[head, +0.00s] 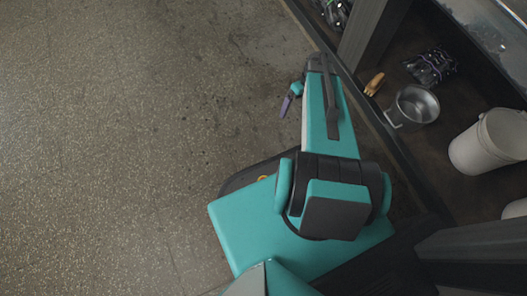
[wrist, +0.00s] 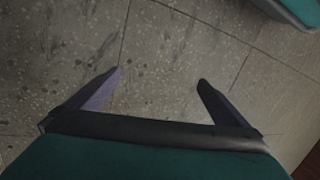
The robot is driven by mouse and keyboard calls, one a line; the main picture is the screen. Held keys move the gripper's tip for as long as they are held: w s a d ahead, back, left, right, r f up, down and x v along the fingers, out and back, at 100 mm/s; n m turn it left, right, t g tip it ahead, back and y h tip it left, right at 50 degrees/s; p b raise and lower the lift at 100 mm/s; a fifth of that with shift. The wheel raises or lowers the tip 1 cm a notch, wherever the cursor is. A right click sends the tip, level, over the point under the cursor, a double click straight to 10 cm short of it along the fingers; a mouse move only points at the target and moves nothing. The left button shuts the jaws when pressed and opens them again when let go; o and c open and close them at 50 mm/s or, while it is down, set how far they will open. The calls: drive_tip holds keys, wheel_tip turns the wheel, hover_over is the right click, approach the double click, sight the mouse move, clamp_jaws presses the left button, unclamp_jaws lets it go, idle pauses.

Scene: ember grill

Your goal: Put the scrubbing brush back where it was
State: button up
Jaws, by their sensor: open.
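A small tan-brown object (head: 374,84), which looks like the scrubbing brush, lies on the dark shelf just left of a metal pot; it is too small to make out bristles. My gripper (head: 285,106) is left of the shelf's edge, over the floor, apart from the brush. In the head view only one finger shows clearly; the rest is partly hidden by my arm. In the wrist view my gripper (wrist: 160,76) has its two fingers wide apart with only floor between them. The brush is not in the wrist view.
The metal pot (head: 414,107) stands on the shelf, with a dark wrapped bundle (head: 431,66) behind it and a white bucket (head: 489,141) to its right. A dark upright post (head: 370,32) rises near the brush. The speckled floor (head: 120,130) at left is clear.

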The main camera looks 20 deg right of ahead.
drive_tip(key=s+a+f+g+h, duration=0.1)
drive_tip(key=s+a+f, duration=0.1)
drive_tip(key=s+a, duration=0.3)
drive_tip(key=s+a+f+m+g+h, duration=0.1)
drive_tip(key=s+a, duration=0.4)
drive_tip(key=a, duration=0.5)
drive_tip(key=s+a+f+g+h, duration=0.1)
drive_tip(key=s+a+f, duration=0.2)
drive_tip(key=s+a, duration=0.3)
drive_tip(key=shift+s+a+f+m+g, duration=0.15)
drive_tip(key=shift+a+m+g, duration=0.25)
drive_tip(key=shift+a, duration=0.65)
